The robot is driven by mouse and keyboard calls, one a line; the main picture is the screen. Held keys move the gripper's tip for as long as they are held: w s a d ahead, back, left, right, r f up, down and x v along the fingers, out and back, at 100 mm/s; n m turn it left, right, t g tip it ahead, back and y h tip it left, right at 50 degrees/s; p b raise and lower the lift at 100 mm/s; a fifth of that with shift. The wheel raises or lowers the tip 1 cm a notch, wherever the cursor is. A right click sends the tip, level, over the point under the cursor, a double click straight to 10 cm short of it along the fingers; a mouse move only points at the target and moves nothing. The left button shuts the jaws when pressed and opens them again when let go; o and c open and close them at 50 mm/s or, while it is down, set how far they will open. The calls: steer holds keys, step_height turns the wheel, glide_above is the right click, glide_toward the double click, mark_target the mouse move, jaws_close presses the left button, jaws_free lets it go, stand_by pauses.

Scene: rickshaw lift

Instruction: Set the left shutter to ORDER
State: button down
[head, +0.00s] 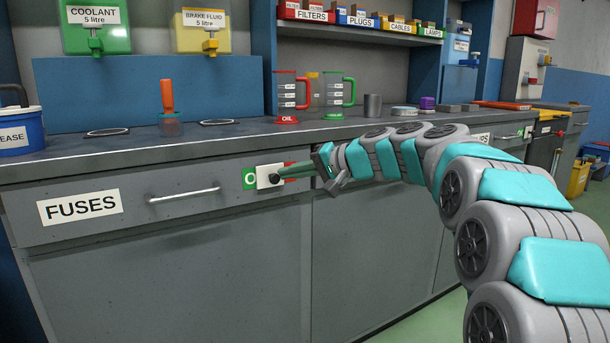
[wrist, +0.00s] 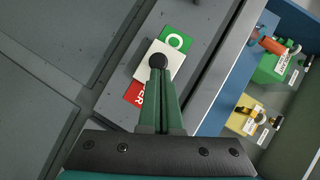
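The left shutter is a white sliding plate (head: 266,176) with a black knob (head: 274,179), on the front of the grey workbench. It also shows in the wrist view (wrist: 145,64). A green panel (head: 249,179) with a white "O" shows on its left.
The FUSES drawer (head: 100,208) with its bar handle (head: 184,194) is left of the shutter.

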steer(key=s+a, duration=0.1)
steer(key=a, duration=0.1)
steer(key=shift+s+a, duration=0.35)
steer(key=shift+s, duration=0.05)
steer(key=shift+d, duration=0.1)
steer(key=p, duration=0.1)
glide_toward(258, 178)
steer(key=w+d+r, duration=0.1)
steer(key=w, duration=0.2)
steer(key=v, duration=0.8)
steer(key=shift+s+d, duration=0.2)
steer(key=shift+s, duration=0.25)
steer(key=shift+r, duration=0.1)
